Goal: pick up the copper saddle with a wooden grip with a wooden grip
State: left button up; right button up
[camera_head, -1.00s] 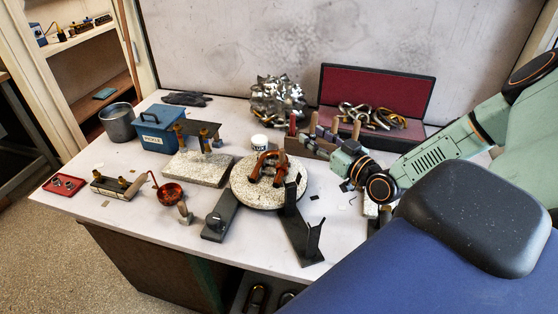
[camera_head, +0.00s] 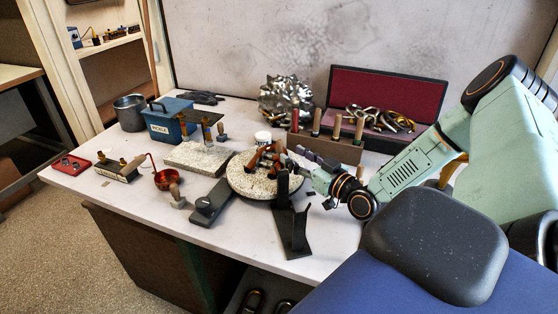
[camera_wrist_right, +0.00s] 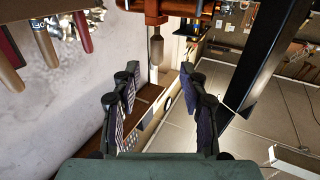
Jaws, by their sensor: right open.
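The copper saddle (camera_head: 256,160) stands on a round speckled stone turntable (camera_head: 240,185) in the middle of the bench, partly covered by my gripper and a dark post in the head view. In the right wrist view, copper-coloured saddle parts (camera_wrist_right: 180,8) show at the top edge, and a wooden grip (camera_wrist_right: 157,48) hangs from them in the picture. My right gripper (camera_wrist_right: 160,78) is open and empty, its two dark padded fingers on either side of the line to the grip, short of it. It also shows at the turntable's right edge in the head view (camera_head: 297,165). My left gripper is out of view.
A dark angled stand (camera_head: 292,232) rises close in front of the turntable. A wooden rack (camera_head: 335,149) of handled tools and a red-lined case (camera_head: 385,95) stand behind. A blue pickle box (camera_head: 168,122) and copper ladle (camera_head: 167,179) are left.

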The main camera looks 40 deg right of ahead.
aim_at(281, 147)
jog(key=shift+w+d+f+b, duration=0.1)
jog(key=shift+w+b, duration=0.1)
jog(key=shift+w, duration=0.4)
jog(key=shift+w+d+f+b, duration=0.1)
jog(key=shift+w+b, duration=0.05)
jog(key=shift+w, duration=0.45)
jog(key=shift+w+d, duration=0.15)
jog(key=shift+w, duration=0.25)
jog(key=shift+w+b, duration=0.35)
jog(key=shift+b, duration=0.2)
jog(key=w, duration=0.1)
jog(key=w+b, duration=0.1)
jog(key=w, duration=0.1)
jog(key=shift+a+r+b, duration=0.1)
jog(key=shift+a+b, duration=0.15)
jog(key=shift+b, duration=0.05)
jog(key=shift+w+d, duration=0.15)
jog(key=shift+w, duration=0.35)
jog(key=shift+s, duration=0.25)
jog(key=shift+r, duration=0.15)
jog(key=shift+c, duration=0.6)
jog(key=c, duration=0.3)
jog(key=shift+w+f, duration=0.2)
jog(key=shift+c, duration=2.2)
jog(key=shift+s+r, duration=0.15)
jog(key=shift+s, duration=0.05)
grip_shut()
